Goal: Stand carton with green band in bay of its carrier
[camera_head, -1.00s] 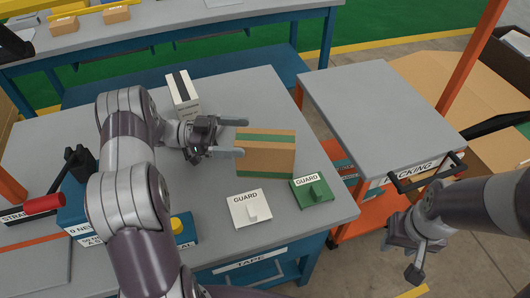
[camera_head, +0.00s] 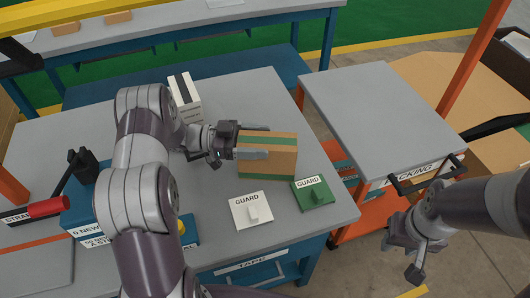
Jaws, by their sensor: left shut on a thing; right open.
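The brown carton with a green band (camera_head: 280,165) stands on the grey table top, right of its middle. My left gripper (camera_head: 266,141) reaches it from the left and is shut on it, with its fingers along the carton's near and upper sides. Parts of the carton behind the fingers are hidden. My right gripper (camera_head: 408,255) is open and empty, low at the right, over the floor beside the table. I cannot make out a carrier with a bay.
A white carton with a dark band (camera_head: 185,98) stands behind the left wrist. A white guard (camera_head: 251,210) and a green guard (camera_head: 313,191) lie in front of the held carton. A grey-topped packing cart (camera_head: 380,120) stands right, across a gap.

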